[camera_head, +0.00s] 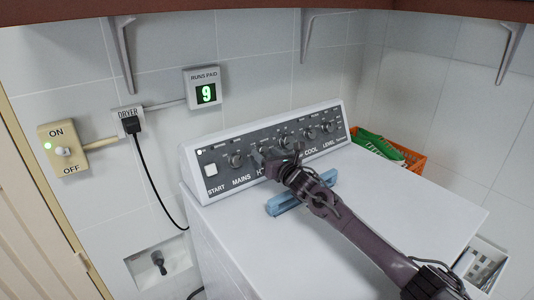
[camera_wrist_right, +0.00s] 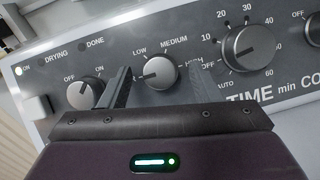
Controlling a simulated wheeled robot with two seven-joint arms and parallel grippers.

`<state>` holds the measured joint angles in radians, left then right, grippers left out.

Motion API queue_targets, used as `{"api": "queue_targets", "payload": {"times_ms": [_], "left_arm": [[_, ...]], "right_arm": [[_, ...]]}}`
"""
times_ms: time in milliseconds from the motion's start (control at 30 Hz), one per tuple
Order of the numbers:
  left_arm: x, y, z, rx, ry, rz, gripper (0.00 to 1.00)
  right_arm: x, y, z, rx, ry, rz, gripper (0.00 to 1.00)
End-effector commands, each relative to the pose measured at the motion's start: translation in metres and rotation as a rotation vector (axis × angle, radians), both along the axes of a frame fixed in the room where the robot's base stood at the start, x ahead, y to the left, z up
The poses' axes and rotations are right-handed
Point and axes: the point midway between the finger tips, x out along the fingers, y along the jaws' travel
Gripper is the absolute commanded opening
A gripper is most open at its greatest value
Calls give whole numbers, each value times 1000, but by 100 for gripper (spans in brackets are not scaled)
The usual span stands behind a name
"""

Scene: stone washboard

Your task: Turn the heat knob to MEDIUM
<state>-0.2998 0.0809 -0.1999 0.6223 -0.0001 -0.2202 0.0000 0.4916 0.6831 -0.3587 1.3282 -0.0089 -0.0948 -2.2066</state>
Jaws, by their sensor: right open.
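The heat knob (camera_wrist_right: 160,73) is a round silver knob on the dryer's dark control panel (camera_head: 215,155), with LOW and MEDIUM printed above it and HIGH to its right. Its pale mark seems to point left, below LOW, not at MEDIUM. My right gripper (camera_wrist_right: 158,88) is open, with one finger on each side of the knob; I cannot tell whether they touch it. In the head view my right gripper (camera_head: 266,160) is at the panel and covers the heat knob and part of its label. My left gripper is not in view.
The mains knob (camera_wrist_right: 84,94) is close left of the fingers, and the time knob (camera_wrist_right: 248,47) is to the right. A blue object (camera_head: 300,200) lies on the white dryer top (camera_head: 390,200) beneath my arm. An orange crate (camera_head: 413,160) stands behind right.

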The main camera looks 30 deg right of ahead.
Motion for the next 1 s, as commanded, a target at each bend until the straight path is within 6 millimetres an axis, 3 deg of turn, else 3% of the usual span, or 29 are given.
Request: {"api": "queue_targets", "payload": {"times_ms": [300,667,1000], "left_arm": [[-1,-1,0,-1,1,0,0],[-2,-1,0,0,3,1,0],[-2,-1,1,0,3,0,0]], "right_arm": [[3,1,0,0,0,1,57],[3,1,0,0,1,1,13],[3,1,0,50,8,-21,13]]}}
